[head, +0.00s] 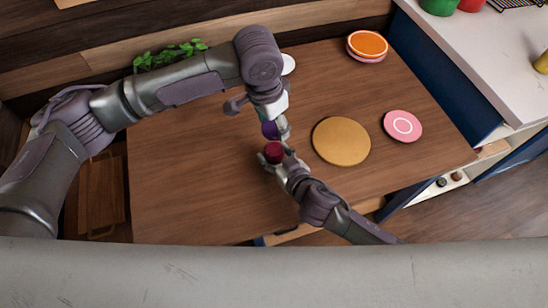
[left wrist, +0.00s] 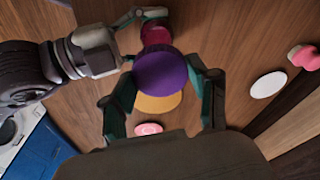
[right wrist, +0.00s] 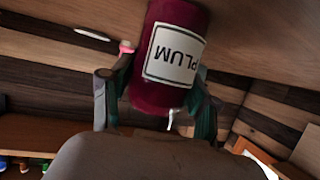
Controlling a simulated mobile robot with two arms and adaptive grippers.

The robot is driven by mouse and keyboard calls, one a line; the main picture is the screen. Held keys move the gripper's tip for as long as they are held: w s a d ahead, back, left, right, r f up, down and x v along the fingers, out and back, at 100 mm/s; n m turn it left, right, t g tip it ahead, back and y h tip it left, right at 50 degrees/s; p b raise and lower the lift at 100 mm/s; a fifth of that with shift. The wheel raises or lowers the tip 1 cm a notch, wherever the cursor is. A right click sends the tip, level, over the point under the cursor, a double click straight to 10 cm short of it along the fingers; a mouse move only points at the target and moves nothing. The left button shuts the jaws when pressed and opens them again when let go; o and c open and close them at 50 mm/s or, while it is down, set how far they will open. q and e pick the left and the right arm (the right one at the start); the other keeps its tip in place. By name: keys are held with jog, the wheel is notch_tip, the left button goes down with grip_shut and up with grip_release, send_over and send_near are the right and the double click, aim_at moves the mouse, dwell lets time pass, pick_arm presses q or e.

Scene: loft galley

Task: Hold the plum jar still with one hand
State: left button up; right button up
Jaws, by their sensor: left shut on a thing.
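The plum jar (right wrist: 165,92) is dark red with a white label reading PLUM. My left gripper (left wrist: 162,88) is shut on a round purple lid (left wrist: 160,74), close beside and above the jar. In the head view the lid (head: 269,130) is partly hidden by the gripper.
A round tan board (head: 341,141) lies right of the jar. A pink plate (head: 402,126) and an orange dish (head: 367,45) are farther right and back. A green plant (head: 170,55) stands at the back left. The table's left half is clear.

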aim_at(274, 146)
grip_shut()
pick_arm(q)
jog(key=shift+f, duration=2.5)
jog(key=shift+f, duration=0.9)
jog(key=shift+f, duration=0.55)
